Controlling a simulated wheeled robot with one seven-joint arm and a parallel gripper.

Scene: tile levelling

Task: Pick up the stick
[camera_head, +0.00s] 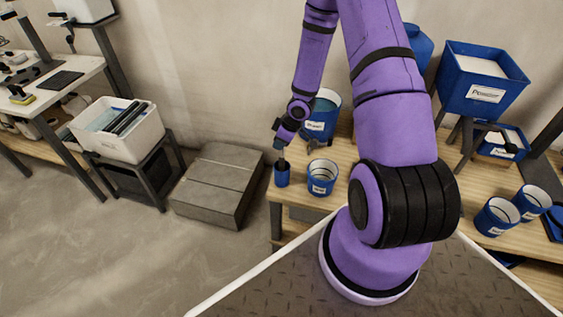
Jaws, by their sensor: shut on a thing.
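My gripper (282,155) points down at the left end of the wooden table, directly over a small blue cup (282,177). It is shut on a thin dark piece, which I take to be the stick (282,164). The lower end of the stick is hidden, at or inside the cup's mouth. The fingertips are too small to show the grip in detail.
A labelled blue-and-white bucket (322,178) stands just right of the cup, and a larger blue bucket (322,118) behind it. More blue containers (496,216) stand at the right. The wooden table (300,207) ends left of the cup; a grey block (217,185) lies beyond.

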